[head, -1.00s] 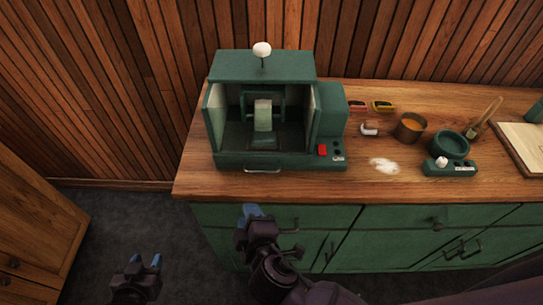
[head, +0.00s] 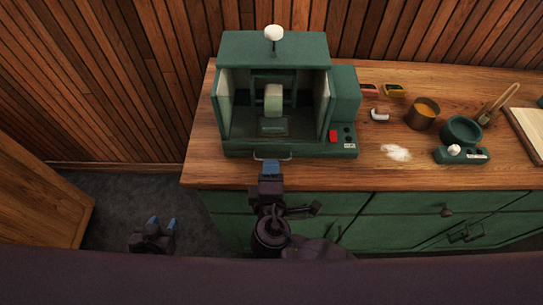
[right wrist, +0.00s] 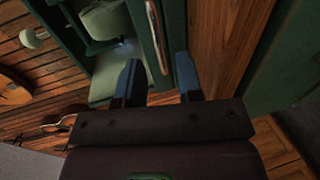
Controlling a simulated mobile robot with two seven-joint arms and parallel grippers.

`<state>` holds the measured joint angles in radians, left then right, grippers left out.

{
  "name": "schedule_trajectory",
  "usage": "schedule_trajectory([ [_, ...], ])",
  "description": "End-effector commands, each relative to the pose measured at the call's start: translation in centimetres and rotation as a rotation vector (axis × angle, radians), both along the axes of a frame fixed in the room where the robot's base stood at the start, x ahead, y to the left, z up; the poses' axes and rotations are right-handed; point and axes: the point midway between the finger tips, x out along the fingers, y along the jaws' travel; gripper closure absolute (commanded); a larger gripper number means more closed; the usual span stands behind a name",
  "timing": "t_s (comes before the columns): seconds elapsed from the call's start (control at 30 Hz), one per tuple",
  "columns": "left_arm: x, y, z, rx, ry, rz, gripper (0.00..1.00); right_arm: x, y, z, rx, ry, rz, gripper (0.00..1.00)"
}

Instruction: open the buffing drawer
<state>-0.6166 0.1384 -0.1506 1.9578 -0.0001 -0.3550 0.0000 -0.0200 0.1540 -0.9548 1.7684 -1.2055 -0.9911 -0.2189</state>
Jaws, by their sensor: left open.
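A green buffing machine (head: 285,95) with a white knob on top stands at the counter's left end. A pale metal handle (head: 272,156) sits on the low front drawer, which looks shut. My right gripper (head: 271,169) is just in front of this handle. In the right wrist view its blue fingers (right wrist: 160,80) are apart, with the handle (right wrist: 158,38) ahead, roughly in line with the gap. I cannot tell if they touch it. My left gripper (head: 162,221) is open and empty, low over the dark floor left of the counter.
The wooden counter (head: 390,174) has green cabinets (head: 400,212) with dark handles below. A wooden cabinet (head: 40,205) stands at left.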

Motion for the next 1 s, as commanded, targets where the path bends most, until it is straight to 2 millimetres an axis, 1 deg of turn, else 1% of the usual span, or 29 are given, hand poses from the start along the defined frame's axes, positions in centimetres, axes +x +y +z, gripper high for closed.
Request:
schedule_trajectory([
  [0.03, 0.0, 0.0, 0.2, 0.000, 0.000, 0.000, 0.57, 0.9, 0.0, -0.1, -0.002, -0.001, -0.001, 0.67],
  [0.1, 0.0, 0.0, 0.3, 0.000, 0.001, 0.000, 0.57, 1.9, 0.0, -0.3, -0.002, -0.001, -0.001, 0.67],
  [0.3, -0.1, 0.1, 0.3, 0.001, 0.003, 0.000, 0.57, 3.8, 0.0, -0.8, 0.000, 0.000, 0.000, 0.67],
  [0.43, -0.1, 0.1, 0.3, 0.002, 0.004, -0.001, 0.57, 4.3, 0.0, -0.9, 0.001, 0.000, 0.000, 0.67],
  [0.7, -0.1, 0.1, 0.3, 0.002, 0.004, -0.001, 0.57, 4.4, 0.0, -1.0, 0.001, 0.001, 0.000, 0.67],
  [0.77, -0.1, 0.1, 0.3, 0.002, 0.004, -0.001, 0.57, 4.4, 0.0, -1.0, 0.001, 0.001, 0.000, 0.74],
  [0.93, -0.2, 0.1, 0.3, 0.002, 0.005, 0.000, 0.57, 4.4, 0.0, -1.0, 0.001, 0.001, 0.000, 1.00],
  [1.0, -0.2, 0.1, 0.3, 0.002, 0.005, 0.000, 0.57, 4.4, 0.0, -1.0, 0.001, 0.001, 0.000, 1.00],
])
